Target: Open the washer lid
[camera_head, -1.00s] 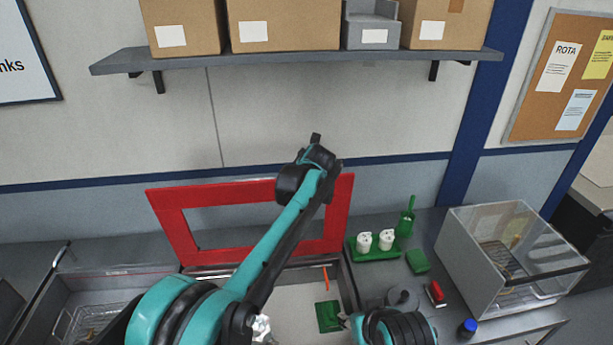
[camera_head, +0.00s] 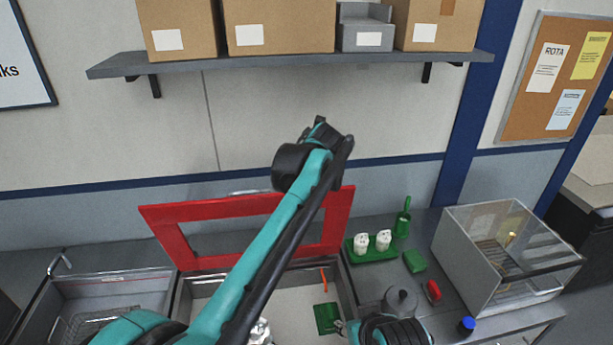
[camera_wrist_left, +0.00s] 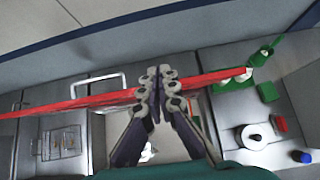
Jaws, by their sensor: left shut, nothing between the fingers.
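The washer lid (camera_head: 180,243) is a red frame standing raised at the back of the washer (camera_head: 335,275), whose basin is uncovered. In the left wrist view the lid (camera_wrist_left: 75,103) shows nearly edge-on as a red strip, with a pale bar handle (camera_wrist_left: 97,82) beyond it. My left gripper (camera_wrist_left: 159,75) is shut and empty, its fingertips crossing the lid's red strip in that view; I cannot tell whether they touch. In the head view my left arm hides its gripper and part of the lid. My right arm shows at the bottom edge; its fingers are unclear.
A green tray (camera_head: 375,253) with white parts, a green sponge (camera_head: 414,261), a red object (camera_head: 433,291) and a clear-walled box (camera_head: 470,265) stand right. A tank with a basket (camera_head: 95,325) is left. A shelf (camera_head: 300,63) with boxes hangs above.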

